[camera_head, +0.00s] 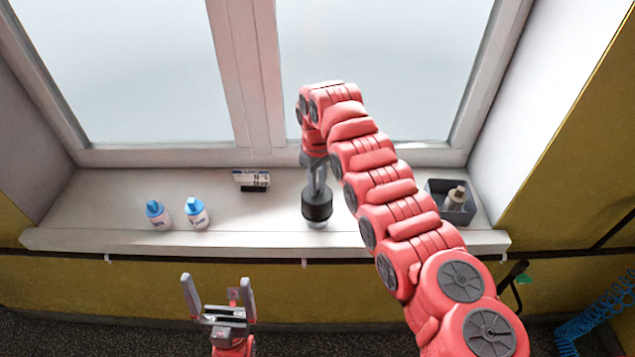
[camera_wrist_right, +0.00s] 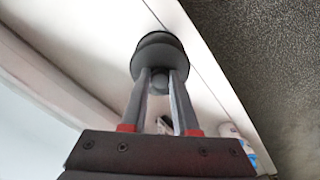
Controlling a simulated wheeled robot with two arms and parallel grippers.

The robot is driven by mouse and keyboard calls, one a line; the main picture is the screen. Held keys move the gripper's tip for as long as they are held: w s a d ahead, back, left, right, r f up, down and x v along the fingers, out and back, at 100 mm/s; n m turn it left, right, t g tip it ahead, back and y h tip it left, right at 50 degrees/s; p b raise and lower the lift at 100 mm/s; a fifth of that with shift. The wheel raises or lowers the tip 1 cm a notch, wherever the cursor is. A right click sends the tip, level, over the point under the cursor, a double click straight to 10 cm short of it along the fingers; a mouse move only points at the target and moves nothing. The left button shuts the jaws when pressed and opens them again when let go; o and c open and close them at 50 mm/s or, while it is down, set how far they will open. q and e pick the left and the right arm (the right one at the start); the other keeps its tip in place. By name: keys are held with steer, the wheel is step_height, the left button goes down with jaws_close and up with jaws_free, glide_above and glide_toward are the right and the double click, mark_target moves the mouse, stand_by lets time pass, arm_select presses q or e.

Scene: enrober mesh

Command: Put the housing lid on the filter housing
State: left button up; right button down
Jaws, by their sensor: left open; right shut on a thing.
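The housing lid (camera_head: 317,206) is a dark, round piece above the window sill. My right gripper (camera_head: 317,188) points down and is shut on it. In the right wrist view the two fingers close on a small round knob (camera_wrist_right: 160,80) of the dark lid (camera_wrist_right: 158,46). A lighter grey round part, apparently the filter housing (camera_head: 317,225), shows just below the lid near the sill's front edge; most of it is hidden. I cannot tell whether lid and housing touch. My left gripper (camera_head: 218,297) is open and empty, in front of and below the sill.
Two white bottles with blue caps (camera_head: 155,211) (camera_head: 196,212) stand on the sill (camera_head: 110,232) at left. A small display (camera_head: 251,179) stands behind. A grey bin (camera_head: 437,187) with a bottle is at right. A blue coiled hose (camera_head: 598,312) hangs far right.

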steer(key=c, duration=0.6)
jaws_free()
steer(key=shift+r, duration=0.1)
steer(key=shift+w+r, duration=0.1)
steer(key=shift+r, duration=0.2)
step_height(320, 180, up, 4)
steer(key=shift+r+b, duration=0.1)
steer(key=shift+b, duration=0.85)
step_height(320, 180, up, 12)
steer(key=p, duration=0.9)
steer(key=shift+r, duration=0.2)
